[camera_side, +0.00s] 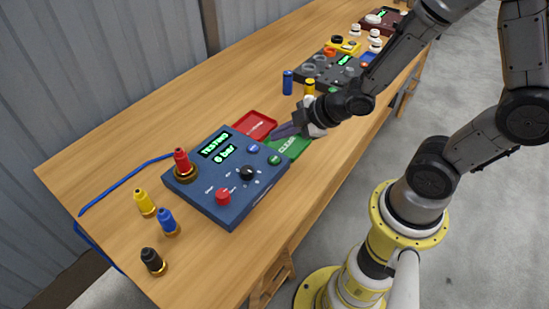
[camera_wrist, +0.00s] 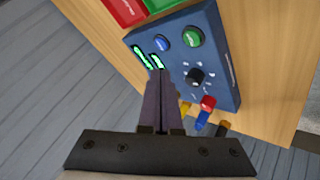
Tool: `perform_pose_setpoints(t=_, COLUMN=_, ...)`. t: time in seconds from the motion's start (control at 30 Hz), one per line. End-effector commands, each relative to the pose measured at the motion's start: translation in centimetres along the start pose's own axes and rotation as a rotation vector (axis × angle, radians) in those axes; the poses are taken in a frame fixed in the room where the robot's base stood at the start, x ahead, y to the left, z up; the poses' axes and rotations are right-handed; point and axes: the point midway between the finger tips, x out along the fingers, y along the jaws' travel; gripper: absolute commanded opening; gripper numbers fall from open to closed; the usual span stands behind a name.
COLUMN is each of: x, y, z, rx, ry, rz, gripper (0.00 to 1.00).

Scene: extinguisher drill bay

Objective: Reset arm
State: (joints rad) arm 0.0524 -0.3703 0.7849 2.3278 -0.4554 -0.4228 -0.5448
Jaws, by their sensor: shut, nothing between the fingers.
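My gripper (camera_side: 276,133) is shut and empty. In the side view it hangs over the area of the green tray marked CLEAR (camera_side: 290,147), beyond the right corner of the blue test box (camera_side: 246,199); its exact height is unclear. In the wrist view its two fingers (camera_wrist: 159,74) lie together and point at the blue box (camera_wrist: 225,80), with the tips covering part of the lit display. The display (camera_side: 215,144) reads TESTING and a bar value. A red fitting (camera_side: 182,162) stands upright in the box's left port.
Yellow (camera_side: 145,203), blue (camera_side: 167,222) and black (camera_side: 152,261) fittings stand at the front left of the table. A red tray (camera_side: 254,125) lies beside the green one. Blue (camera_side: 287,83) and yellow (camera_side: 310,87) cylinders and a grey panel (camera_side: 325,68) are farther back.

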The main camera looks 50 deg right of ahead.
Motion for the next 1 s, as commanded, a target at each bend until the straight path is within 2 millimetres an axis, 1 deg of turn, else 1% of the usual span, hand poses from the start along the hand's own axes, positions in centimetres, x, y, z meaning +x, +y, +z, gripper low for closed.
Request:
perform_pose_setpoints(t=0.47, x=0.0, y=0.0, z=-0.1, rx=-0.002, ry=0.003, rz=0.002, gripper=0.00)
perform_pose_setpoints(t=0.57, x=-0.6, y=1.1, z=-1.1, rx=-0.011, ry=0.027, rz=0.032, gripper=0.00)
perform_pose_setpoints(t=0.63, x=-1.5, y=2.6, z=-2.5, rx=-0.020, ry=0.059, rz=0.075, gripper=0.00)
perform_pose_setpoints(t=0.67, x=-2.1, y=3.4, z=-3.2, rx=-0.022, ry=0.073, rz=0.099, gripper=0.00)
perform_pose_setpoints(t=0.73, x=-4.3, y=5.7, z=-4.7, rx=-0.008, ry=0.091, rz=0.162, gripper=0.00)
perform_pose_setpoints(t=0.77, x=-5.4, y=6.6, z=-5.2, rx=0.010, ry=0.090, rz=0.186, gripper=0.00)
perform_pose_setpoints(t=0.8, x=-6.9, y=7.6, z=-5.6, rx=0.044, ry=0.083, rz=0.213, gripper=0.00)
perform_pose_setpoints(t=0.83, x=-8.1, y=8.2, z=-5.9, rx=0.076, ry=0.076, rz=0.229, gripper=0.00)
perform_pose_setpoints(t=0.9, x=-10.7, y=9.1, z=-5.9, rx=0.164, ry=0.051, rz=0.251, gripper=0.00)
perform_pose_setpoints(t=0.97, x=-12.8, y=9.3, z=-5.7, rx=0.248, ry=0.027, rz=0.258, gripper=0.00)
perform_pose_setpoints(t=1.0, x=-14.2, y=9.2, z=-5.5, rx=0.310, ry=0.013, rz=0.258, gripper=0.00)
